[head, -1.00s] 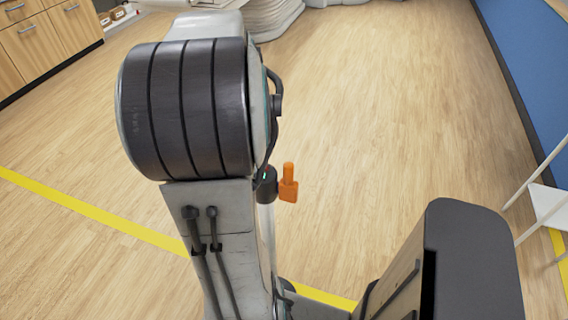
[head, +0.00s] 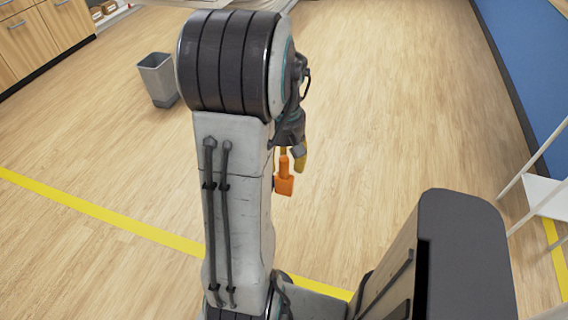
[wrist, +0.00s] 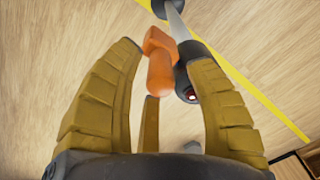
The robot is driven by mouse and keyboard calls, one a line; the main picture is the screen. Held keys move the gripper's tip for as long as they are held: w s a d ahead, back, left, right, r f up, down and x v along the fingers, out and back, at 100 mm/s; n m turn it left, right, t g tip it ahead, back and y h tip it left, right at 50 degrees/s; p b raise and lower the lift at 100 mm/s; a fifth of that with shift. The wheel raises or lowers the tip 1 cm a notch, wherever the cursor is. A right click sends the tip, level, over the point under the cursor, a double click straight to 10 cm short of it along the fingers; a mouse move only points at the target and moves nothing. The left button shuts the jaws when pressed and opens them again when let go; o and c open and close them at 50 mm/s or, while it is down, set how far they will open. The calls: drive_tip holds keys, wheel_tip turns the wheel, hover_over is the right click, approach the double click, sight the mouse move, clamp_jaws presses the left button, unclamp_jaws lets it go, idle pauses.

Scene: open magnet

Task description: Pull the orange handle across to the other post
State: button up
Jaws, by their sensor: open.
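The orange handle (head: 284,183) shows just right of my arm in the head view, with its grip part upright. In the head view my gripper (head: 292,152) is at the handle's top. A silver post (wrist: 176,22) with a dark head (wrist: 187,75) and a small red light is beside the handle in the wrist view. My arm hides the post in the head view. I cannot make out a second post.
A grey bin (head: 157,80) stands on the wooden floor at the upper left. A white shelf stand (head: 545,200) is at the right, by the blue wall (head: 525,60). Wooden cabinets (head: 40,40) are at the far left. A yellow line (head: 100,215) crosses the floor.

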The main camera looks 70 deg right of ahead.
drive_tip(key=shift+f, duration=0.75)
clamp_jaws()
